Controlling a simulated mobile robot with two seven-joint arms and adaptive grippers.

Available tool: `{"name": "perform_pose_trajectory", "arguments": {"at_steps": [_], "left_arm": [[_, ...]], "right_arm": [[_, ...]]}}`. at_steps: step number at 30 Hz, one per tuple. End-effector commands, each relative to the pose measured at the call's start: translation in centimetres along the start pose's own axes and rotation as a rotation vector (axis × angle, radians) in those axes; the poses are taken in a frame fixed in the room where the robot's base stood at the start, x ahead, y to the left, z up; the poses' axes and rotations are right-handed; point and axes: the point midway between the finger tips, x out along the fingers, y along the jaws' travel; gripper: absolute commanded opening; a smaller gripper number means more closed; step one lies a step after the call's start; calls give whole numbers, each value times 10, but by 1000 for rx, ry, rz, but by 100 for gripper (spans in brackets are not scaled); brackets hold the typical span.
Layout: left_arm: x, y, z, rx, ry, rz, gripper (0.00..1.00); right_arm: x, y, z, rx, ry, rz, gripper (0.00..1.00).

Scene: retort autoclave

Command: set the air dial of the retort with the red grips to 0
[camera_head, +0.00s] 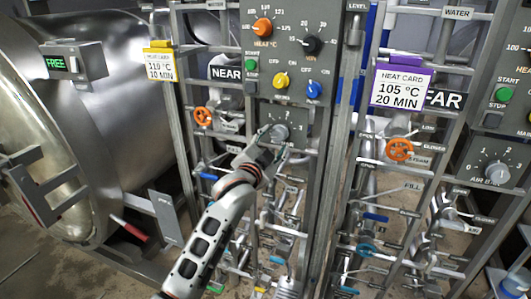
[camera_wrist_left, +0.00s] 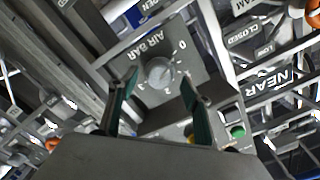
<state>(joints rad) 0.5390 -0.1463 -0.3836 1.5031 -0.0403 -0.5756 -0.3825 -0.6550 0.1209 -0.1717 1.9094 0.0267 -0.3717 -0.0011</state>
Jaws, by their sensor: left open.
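The NEAR panel carries a grey round air dial (camera_head: 279,133), low on its face. In the left wrist view the dial (camera_wrist_left: 160,72) shows on a grey plate lettered AIR BAR, with 0 at the upper right of its scale. I cannot tell surely which number its pointer marks. My left gripper (camera_head: 273,145) is open in front of this dial. In the left wrist view its two dark green fingers (camera_wrist_left: 158,92) stand on either side of the dial, with no clear contact. A steel retort (camera_head: 125,90) at the left has a lever with a red grip (camera_head: 129,229). My right gripper is not in view.
Orange, black, yellow and blue knobs sit above the dial. An orange handwheel (camera_head: 203,116), pipes and valve levers crowd around the panel. A second air dial (camera_head: 495,173) is on the panel at the far right. A FREE display (camera_head: 56,64) stands by the retort.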

Motion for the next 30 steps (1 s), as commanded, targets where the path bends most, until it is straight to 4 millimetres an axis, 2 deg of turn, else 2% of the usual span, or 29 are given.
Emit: {"name": "perform_pose_trajectory", "arguments": {"at_steps": [6,12,18,26,30], "left_arm": [[-39,1,0,-2,1,0,49],[-64,0,0,-1,0,0,49],[-74,1,0,-1,0,1,49],[-75,0,0,-1,0,1,49],[-79,8,12,-16,-14,9,49]], "right_arm": [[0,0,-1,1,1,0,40],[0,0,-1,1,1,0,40],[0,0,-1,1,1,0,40],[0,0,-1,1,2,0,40],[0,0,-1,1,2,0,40]]}}
